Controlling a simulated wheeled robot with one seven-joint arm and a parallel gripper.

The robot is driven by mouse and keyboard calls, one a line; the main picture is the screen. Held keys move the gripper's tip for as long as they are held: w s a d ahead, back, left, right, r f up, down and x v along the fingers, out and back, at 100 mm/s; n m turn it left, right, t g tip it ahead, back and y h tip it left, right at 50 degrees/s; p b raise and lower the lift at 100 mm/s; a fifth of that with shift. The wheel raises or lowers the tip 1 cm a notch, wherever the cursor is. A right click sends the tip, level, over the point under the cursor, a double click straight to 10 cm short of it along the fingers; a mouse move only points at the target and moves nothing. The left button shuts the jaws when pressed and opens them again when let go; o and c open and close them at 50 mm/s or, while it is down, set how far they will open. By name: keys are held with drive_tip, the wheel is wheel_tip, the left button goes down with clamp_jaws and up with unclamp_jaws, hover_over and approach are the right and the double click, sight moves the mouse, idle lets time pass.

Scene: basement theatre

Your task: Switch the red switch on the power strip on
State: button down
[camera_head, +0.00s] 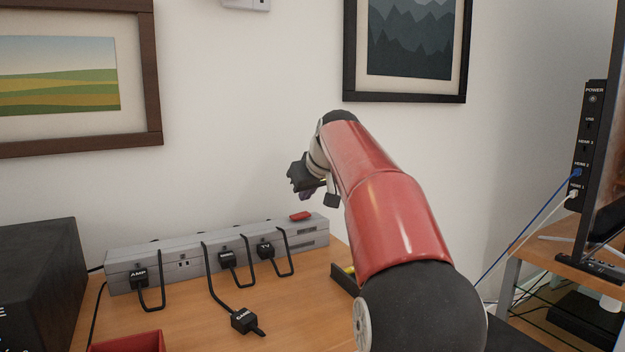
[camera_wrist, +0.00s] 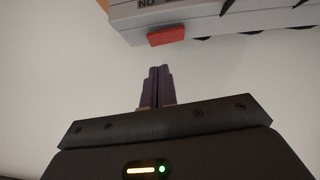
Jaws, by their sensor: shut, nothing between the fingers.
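The grey power strip (camera_head: 190,256) lies along the back of the wooden table against the wall. Its red switch (camera_head: 300,215) is on top near the right end. In the wrist view the red switch (camera_wrist: 166,36) shows at the strip's end (camera_wrist: 185,15), beyond my fingertips and apart from them. My gripper (camera_wrist: 158,72) has its two purple fingers together and is empty. In the head view my gripper (camera_head: 305,194) is above the strip's right end, partly hidden by my wrist. I cannot tell from these views whether the switch is on or off.
Plugs labelled AMP (camera_head: 139,279) and TV (camera_head: 265,250), and another plug (camera_head: 227,259), sit in the strip with looping black cables. A loose plug (camera_head: 243,321) lies on the table (camera_head: 290,310). A red box (camera_head: 126,342) and black speaker (camera_head: 40,275) stand left.

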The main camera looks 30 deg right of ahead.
sight(305, 212)
drive_tip(key=shift+s+d+f, duration=0.1)
drive_tip(key=shift+d+f, duration=0.05)
drive_tip(key=shift+f, duration=1.2)
drive_tip(key=shift+d+f+b, duration=0.1)
drive_tip(key=shift+f+b, duration=0.25)
drive_tip(key=shift+a+r, duration=0.2)
drive_tip(key=shift+a, duration=0.6)
